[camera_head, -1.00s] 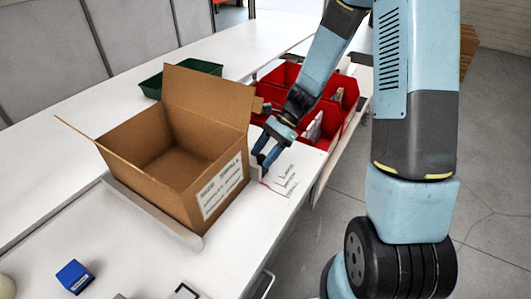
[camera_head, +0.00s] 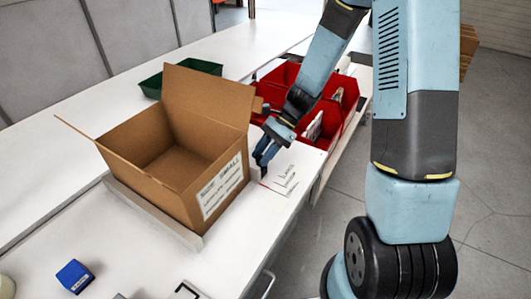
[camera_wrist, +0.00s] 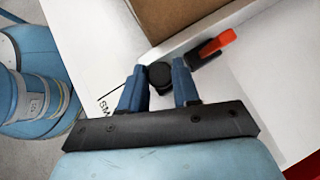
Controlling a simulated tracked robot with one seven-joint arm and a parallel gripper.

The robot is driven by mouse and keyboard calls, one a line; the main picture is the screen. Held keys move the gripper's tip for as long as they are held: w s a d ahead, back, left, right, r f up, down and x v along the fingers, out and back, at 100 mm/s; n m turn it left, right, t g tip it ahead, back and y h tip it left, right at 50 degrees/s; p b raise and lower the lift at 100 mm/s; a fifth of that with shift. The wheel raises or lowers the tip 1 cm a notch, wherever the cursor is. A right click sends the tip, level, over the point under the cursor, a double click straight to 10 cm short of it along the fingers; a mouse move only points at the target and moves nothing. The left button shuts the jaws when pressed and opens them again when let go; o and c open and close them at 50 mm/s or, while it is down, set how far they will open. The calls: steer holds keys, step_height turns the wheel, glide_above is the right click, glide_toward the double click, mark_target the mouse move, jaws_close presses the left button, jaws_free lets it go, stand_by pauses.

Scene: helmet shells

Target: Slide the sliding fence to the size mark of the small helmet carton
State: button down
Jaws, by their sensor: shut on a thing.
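The open brown carton (camera_head: 185,165), labelled SMALL, stands on the white bench; its wall also shows in the wrist view (camera_wrist: 172,14). My gripper (camera_head: 262,164) is low over the bench at the carton's right side. In the wrist view, my gripper (camera_wrist: 159,88) is shut on a round black knob (camera_wrist: 160,74), one blue finger on each side. A red-tipped black pointer (camera_wrist: 217,42) lies beside the knob, near the carton. Printed size marks (camera_head: 288,180) are on the bench right of my gripper; the letters SM (camera_wrist: 103,107) show in the wrist view. Most of the sliding fence is hidden.
A pale bar (camera_head: 150,212) runs along the carton's lower left side. Red bins (camera_head: 345,90) stand behind my gripper, and a green tray (camera_head: 200,66) is at the back. A blue box (camera_head: 74,276) lies at the front left. The bench around the marks is clear.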

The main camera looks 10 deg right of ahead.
steer(key=c, duration=0.9)
jaws_free()
steer(key=shift+o, duration=0.2)
steer(key=shift+d, duration=0.1)
steer(key=v, duration=1.3)
steer(key=shift+w+d+r, duration=0.2)
steer(key=s+d+r+n+t+h, duration=0.4)
steer(key=s+r+n+t, duration=0.1)
steer(key=s+r, duration=0.4)
steer(key=s+d+r+n+t+h, duration=0.3)
steer(key=s+r+n, duration=0.4)
steer(key=s+r, duration=0.3)
steer(key=shift+s+d+r+t+h, duration=0.25)
steer(key=shift+s+d+t+h, duration=0.15)
steer(key=shift+s+d+t, duration=0.5)
steer(key=shift+s+a, duration=0.15)
steer(key=shift+a, duration=0.05)
steer(key=shift+c, duration=0.5)
